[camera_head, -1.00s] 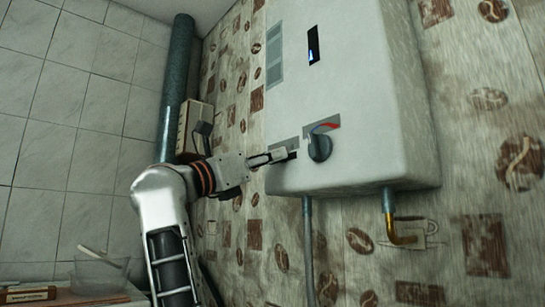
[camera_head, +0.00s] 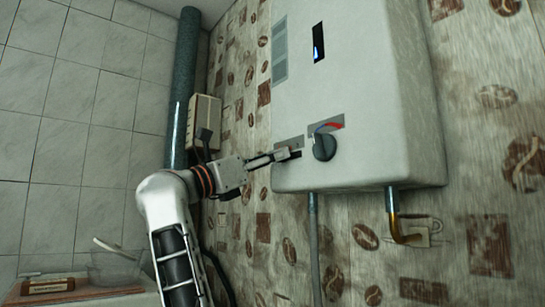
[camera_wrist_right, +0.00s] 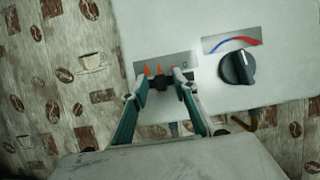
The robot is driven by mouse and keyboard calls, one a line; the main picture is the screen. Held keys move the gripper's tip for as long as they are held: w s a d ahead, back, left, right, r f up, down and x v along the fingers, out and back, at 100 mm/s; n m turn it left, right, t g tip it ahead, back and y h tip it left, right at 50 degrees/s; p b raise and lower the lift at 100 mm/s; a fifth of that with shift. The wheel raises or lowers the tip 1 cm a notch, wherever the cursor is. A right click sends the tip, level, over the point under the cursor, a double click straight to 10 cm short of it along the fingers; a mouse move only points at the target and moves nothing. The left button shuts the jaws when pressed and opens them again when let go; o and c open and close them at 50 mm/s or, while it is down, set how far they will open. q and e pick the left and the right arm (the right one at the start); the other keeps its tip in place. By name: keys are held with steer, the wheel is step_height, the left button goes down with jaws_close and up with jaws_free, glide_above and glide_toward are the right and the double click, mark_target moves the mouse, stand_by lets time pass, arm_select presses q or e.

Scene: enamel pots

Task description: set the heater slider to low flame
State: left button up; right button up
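The heater (camera_head: 375,100) is a white box on the wall. Its slider panel (camera_head: 284,145) is low on the front, left of the dial. In the right wrist view the panel (camera_wrist_right: 152,65) carries red flame marks and a 0 at its right end. The dark slider knob (camera_wrist_right: 162,83) sits below the flame marks. My right gripper (camera_head: 290,154) is at the panel. In the wrist view its fingers (camera_wrist_right: 157,94) are apart, one on each side of the knob. I cannot tell whether either touches it. My left gripper is out of view.
A black dial (camera_head: 324,147) with a blue-red arc is just right of the slider. A window (camera_head: 318,42) above shows a blue flame. Pipes (camera_head: 392,215) run below the heater. A beige box (camera_head: 204,122) and a dark vertical pipe (camera_head: 182,85) are behind my arm.

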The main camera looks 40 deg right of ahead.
steer(key=v, duration=1.2)
stand_by(0.6)
